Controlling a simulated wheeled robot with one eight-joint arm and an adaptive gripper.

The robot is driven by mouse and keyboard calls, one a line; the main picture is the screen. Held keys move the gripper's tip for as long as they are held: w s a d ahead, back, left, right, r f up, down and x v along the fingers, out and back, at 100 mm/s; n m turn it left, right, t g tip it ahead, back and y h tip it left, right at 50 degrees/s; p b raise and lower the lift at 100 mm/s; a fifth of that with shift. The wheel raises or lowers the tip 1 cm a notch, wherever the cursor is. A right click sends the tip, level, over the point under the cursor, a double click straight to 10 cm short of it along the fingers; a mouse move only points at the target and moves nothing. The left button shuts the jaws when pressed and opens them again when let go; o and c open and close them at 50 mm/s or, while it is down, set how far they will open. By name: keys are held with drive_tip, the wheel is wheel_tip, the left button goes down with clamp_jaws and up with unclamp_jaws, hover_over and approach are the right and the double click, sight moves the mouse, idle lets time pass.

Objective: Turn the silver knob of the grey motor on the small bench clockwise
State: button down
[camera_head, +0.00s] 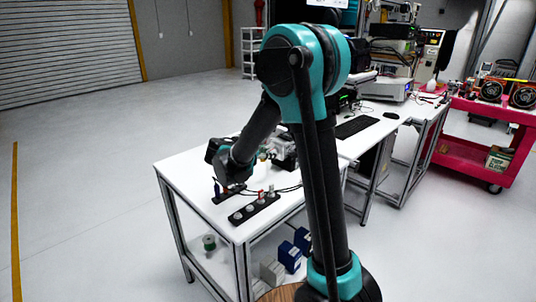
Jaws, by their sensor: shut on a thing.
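The small white bench (180,168) stands left of my arm's upright link. My gripper (232,187) points down over the near part of the bench top, at a black strip (222,199). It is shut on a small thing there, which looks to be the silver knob. The wrist and fingers cover most of the knob and the grey motor, so the knob's turn angle cannot be told. A small blue upright part (217,188) stands just left of the fingers.
A second black strip (254,209) with several small round parts, one red, lies right of and nearer than my gripper. Dark cables run beside it. Blue boxes (290,256) sit on the lower shelf. A red cart (480,140) stands at right. The floor at left is clear.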

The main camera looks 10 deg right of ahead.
drive_tip(key=m+t, duration=0.1)
drive_tip(key=m, duration=0.1)
drive_tip(key=m+t+y, duration=0.1)
drive_tip(key=m+t, duration=0.1)
drive_tip(key=m, duration=0.1)
drive_tip(key=shift+s+d+f+y, duration=0.1)
drive_tip(key=shift+s+y, duration=0.1)
drive_tip(key=shift+y, duration=0.1)
drive_tip(key=m+t, duration=0.1)
drive_tip(key=m, duration=0.1)
drive_tip(key=shift+f+m+t, duration=0.1)
drive_tip(key=shift+m+t, duration=0.2)
drive_tip(key=shift+m, duration=0.1)
drive_tip(key=shift+s+d+f+m+t, duration=0.1)
drive_tip(key=shift+m+t, duration=0.7)
drive_tip(key=shift+m, duration=0.9)
drive_tip(key=c, duration=1.2)
unclamp_jaws()
drive_tip(key=shift+o, duration=0.2)
